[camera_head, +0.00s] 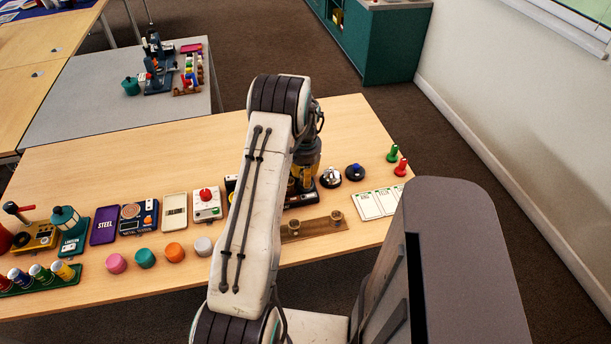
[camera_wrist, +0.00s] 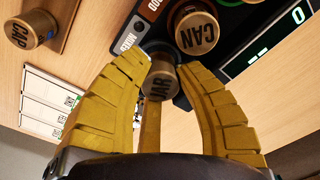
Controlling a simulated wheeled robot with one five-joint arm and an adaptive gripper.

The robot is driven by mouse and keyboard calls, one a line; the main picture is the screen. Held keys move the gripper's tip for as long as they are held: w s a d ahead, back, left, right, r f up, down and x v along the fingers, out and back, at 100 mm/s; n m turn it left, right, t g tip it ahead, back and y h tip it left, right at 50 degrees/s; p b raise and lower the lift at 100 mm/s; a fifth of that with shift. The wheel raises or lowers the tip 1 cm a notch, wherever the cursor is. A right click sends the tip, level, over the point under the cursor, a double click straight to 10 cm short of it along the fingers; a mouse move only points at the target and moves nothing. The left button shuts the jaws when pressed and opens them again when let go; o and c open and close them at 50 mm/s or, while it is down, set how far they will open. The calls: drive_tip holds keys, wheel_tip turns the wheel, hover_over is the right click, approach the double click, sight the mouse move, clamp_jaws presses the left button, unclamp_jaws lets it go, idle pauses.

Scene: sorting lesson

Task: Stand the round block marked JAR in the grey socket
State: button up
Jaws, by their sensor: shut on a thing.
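My gripper (camera_wrist: 155,88) has yellow fingers closed around the round block marked JAR (camera_wrist: 158,82) in the wrist view; only the end of its label shows between the fingers. In the head view my gripper (camera_head: 303,180) is partly behind my arm, over the black device (camera_head: 300,200). A round block marked CAN (camera_wrist: 197,30) sits on this device just beyond the JAR block. I cannot make out the grey socket; the JAR block and fingers hide part of the device. I cannot tell whether the JAR block touches it.
A wooden strip (camera_head: 312,230) bears two round blocks; one, marked CAP (camera_wrist: 33,30), shows in the wrist view. White cards (camera_head: 378,203), a bell (camera_head: 330,177) and a dark blue-topped piece (camera_head: 355,172) stand right of the device. Coloured round pieces lie at the front left.

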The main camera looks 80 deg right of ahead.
drive_tip(key=shift+f+b, duration=0.55)
drive_tip(key=shift+f, duration=0.1)
drive_tip(key=o, duration=0.5)
drive_tip(key=shift+o, duration=0.2)
drive_tip(key=shift+r, duration=0.1)
drive_tip(key=shift+a+r+p, duration=0.2)
drive_tip(key=shift+r+p, duration=2.9)
drive_tip(key=shift+r, duration=2.4)
drive_tip(key=shift+r, duration=0.1)
wheel_tip(320, 180, up, 6)
drive_tip(key=p, duration=0.3)
